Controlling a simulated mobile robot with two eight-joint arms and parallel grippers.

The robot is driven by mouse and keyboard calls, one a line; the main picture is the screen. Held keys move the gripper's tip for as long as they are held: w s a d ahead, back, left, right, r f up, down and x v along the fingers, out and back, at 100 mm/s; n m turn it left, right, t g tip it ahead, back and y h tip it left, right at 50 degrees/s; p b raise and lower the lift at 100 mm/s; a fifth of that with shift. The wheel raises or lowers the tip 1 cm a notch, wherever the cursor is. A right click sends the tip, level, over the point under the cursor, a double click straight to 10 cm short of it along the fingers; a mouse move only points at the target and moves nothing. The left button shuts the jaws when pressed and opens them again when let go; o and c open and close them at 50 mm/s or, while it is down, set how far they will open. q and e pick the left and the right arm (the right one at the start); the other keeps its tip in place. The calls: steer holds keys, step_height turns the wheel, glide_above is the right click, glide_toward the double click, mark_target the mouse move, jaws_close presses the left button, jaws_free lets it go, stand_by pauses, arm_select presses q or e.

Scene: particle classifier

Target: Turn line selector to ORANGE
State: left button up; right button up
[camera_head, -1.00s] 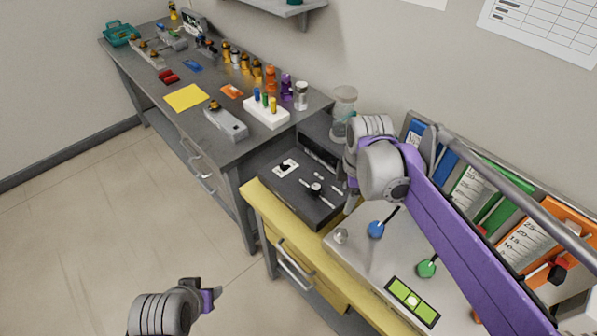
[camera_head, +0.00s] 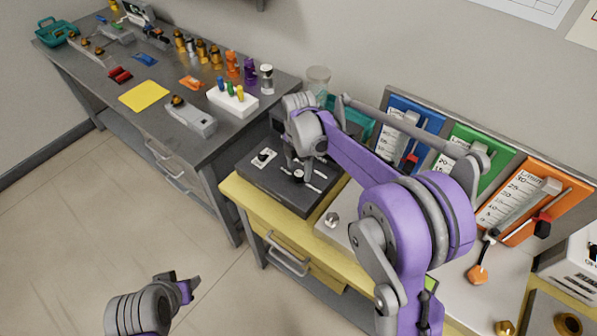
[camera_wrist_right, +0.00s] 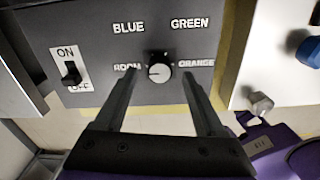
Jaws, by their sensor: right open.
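The line selector is a small round knob (camera_wrist_right: 159,72) on a dark grey box. The labels BLUE, GREEN, ROOM and ORANGE surround it in the right wrist view. A light mark on the knob seems to face left, towards ROOM. My right gripper (camera_wrist_right: 159,79) is open, with one finger on each side of the knob; contact is not clear. In the head view the right gripper (camera_head: 299,168) points down over the dark box (camera_head: 262,185). My left gripper (camera_head: 188,287) hangs low over the floor, away from the box; its jaw opening is unclear.
An ON/OFF switch (camera_wrist_right: 72,73) sits left of the knob. A light panel with a metal knob (camera_wrist_right: 260,104) and a blue knob (camera_wrist_right: 308,50) lies to the right. Blue, green and orange gauges (camera_head: 535,200) stand behind. A cluttered grey table (camera_head: 215,150) is at left.

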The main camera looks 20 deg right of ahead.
steer(key=shift+f, duration=1.1)
jaws_close()
